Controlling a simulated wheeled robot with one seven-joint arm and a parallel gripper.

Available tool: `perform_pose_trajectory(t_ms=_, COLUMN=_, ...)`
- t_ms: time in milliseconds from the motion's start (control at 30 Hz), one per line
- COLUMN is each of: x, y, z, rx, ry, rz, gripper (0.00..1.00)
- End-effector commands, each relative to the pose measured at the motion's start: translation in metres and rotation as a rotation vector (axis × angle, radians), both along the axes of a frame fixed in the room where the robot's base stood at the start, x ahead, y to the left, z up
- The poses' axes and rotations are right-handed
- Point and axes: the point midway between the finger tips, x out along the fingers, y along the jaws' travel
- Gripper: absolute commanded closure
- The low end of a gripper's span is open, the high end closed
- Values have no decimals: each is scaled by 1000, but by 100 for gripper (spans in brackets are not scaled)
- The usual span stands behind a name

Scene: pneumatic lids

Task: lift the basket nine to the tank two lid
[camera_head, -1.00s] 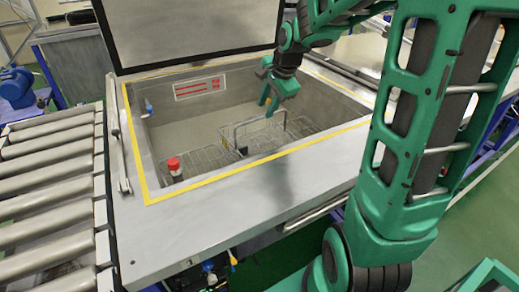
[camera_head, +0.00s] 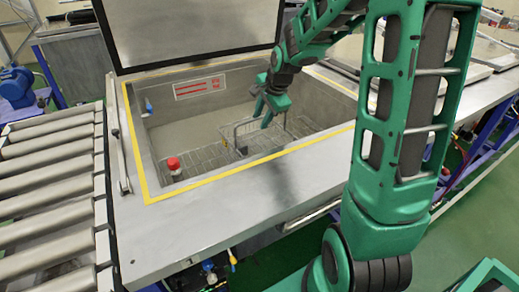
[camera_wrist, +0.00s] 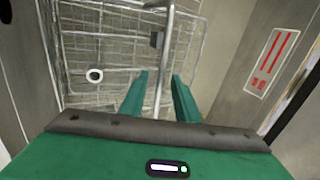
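Wire baskets sit inside the open tank; a left one (camera_head: 205,160) lies low, and a right one (camera_head: 292,133) has a raised handle. No basket number is readable. My gripper (camera_head: 264,118) points down over the right basket. In the wrist view my gripper (camera_wrist: 160,92) is open, its two green fingers apart with a metal handle bar (camera_wrist: 164,62) showing between them. I cannot tell whether the fingers touch the bar. Basket wires (camera_wrist: 105,45) show beyond the fingers. The tank's raised lid (camera_head: 190,35) stands upright at the back. Which lid is tank two's is not readable.
A metal rim with a yellow line (camera_head: 240,176) surrounds the tank opening. A red-capped item (camera_head: 174,164) stands at the tank's front left. A roller conveyor (camera_head: 50,175) lies on the left. Flat metal covers (camera_head: 485,50) lie at the far right. A red-marked label (camera_wrist: 272,62) is on the tank wall.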

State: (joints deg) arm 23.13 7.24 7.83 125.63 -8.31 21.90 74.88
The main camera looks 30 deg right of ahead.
Motion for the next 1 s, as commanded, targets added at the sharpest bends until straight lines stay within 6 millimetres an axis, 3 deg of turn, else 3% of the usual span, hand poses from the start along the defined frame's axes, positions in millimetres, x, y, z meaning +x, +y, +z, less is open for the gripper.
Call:
perform_pose_trajectory(t_ms=33, x=0, y=0, z=0, rx=0, ry=0, rz=0, gripper=82)
perform_pose_trajectory(t_ms=100, x=0, y=0, z=0, rx=0, ry=0, rz=0, gripper=99)
perform_pose_trajectory(t_ms=133, x=0, y=0, z=0, rx=0, ry=0, rz=0, gripper=100)
perform_pose_trajectory(t_ms=467, x=1, y=0, z=5, rx=-1, ry=-4, rz=0, gripper=100)
perform_pose_trajectory(t_ms=1000, x=1, y=0, z=29, rx=-1, ry=-4, rz=0, gripper=100)
